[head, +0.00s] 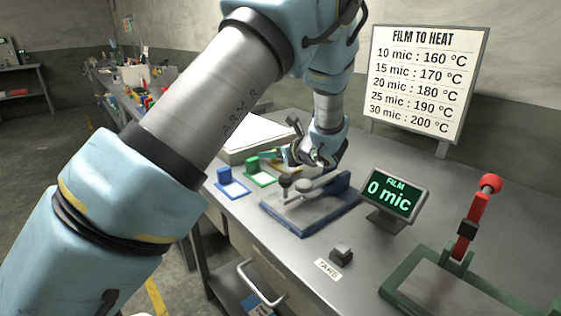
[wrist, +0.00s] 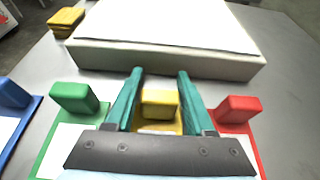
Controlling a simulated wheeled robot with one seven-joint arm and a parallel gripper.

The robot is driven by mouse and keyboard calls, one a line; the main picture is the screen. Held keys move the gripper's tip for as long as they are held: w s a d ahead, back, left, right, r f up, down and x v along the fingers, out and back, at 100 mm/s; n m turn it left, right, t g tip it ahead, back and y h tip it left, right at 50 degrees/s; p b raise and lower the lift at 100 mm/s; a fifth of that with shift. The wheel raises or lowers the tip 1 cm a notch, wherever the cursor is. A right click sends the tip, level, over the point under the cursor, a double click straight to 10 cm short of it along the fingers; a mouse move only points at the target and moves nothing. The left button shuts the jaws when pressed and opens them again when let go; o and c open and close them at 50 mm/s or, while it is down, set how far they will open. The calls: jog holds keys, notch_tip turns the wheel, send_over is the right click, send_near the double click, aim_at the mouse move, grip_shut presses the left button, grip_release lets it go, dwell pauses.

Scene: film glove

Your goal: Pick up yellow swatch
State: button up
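The yellow swatch (wrist: 160,103) has an upright yellow block as its handle, seen in the wrist view. The teal fingers of my gripper (wrist: 160,76) stand one on each side of this block. The fingers look open, with a thin gap at the block's sides. The near part of the swatch is hidden under my gripper. In the head view my gripper (head: 308,160) is low over the bench behind the blue gauge stand, and it mostly hides the yellow swatch there.
A green swatch (wrist: 75,100) stands left and a red swatch (wrist: 238,112) right, both close. A blue swatch (head: 230,183) is farther left. A white-topped box (wrist: 165,58) lies beyond the fingertips. A gauge stand (head: 310,208) and film display (head: 391,195) stand on the bench.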

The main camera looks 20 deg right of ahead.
grip_shut()
dwell(0.3)
